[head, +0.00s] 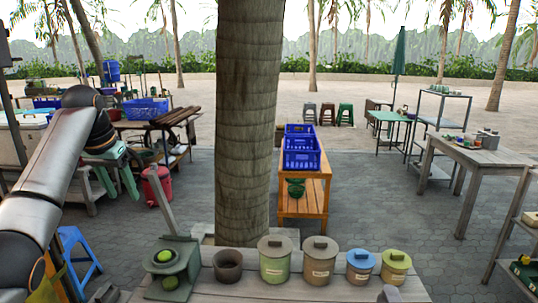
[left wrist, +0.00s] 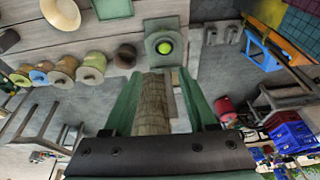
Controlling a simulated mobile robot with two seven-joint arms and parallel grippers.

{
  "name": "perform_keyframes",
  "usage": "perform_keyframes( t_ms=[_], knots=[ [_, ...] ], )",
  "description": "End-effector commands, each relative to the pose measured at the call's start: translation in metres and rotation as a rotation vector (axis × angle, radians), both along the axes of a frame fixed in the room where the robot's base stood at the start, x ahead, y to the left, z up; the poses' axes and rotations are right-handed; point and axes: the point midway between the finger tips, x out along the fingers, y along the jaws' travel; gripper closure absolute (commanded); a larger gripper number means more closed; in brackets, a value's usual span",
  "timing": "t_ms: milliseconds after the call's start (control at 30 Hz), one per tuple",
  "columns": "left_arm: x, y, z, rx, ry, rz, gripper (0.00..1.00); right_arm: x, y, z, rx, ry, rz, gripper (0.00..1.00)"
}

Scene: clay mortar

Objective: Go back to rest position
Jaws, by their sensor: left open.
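My left arm comes in from the left in the head view. Its gripper (head: 119,190) has green fingers pointing down, spread apart with nothing between them. It hangs left of the tree trunk, above and behind the near table's left end. In the left wrist view the two fingers of the left gripper (left wrist: 160,90) stand wide apart, with the trunk visible beyond them. My right gripper is not in view.
A blue stool (head: 78,250) stands left.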

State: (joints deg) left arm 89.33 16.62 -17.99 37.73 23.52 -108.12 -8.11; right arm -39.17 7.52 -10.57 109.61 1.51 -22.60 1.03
Motion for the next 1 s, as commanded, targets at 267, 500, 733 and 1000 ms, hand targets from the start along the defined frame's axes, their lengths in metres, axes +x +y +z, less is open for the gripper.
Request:
perform_keyframes(
  t_ms=[267,500,733,1000],
  knots=[
    [0.000,-0.027,-0.103,0.065,0.019,-0.057,0.43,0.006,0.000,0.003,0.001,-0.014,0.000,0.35],
    [-0.033,-0.057,-0.209,0.100,0.023,-0.118,0.43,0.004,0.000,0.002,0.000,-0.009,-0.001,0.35],
    [-0.094,-0.085,-0.293,0.097,0.018,-0.158,0.43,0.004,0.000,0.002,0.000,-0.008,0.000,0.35],
    [-0.191,-0.109,-0.356,0.065,0.008,-0.170,0.43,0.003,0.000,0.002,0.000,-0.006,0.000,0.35]
  ],
)
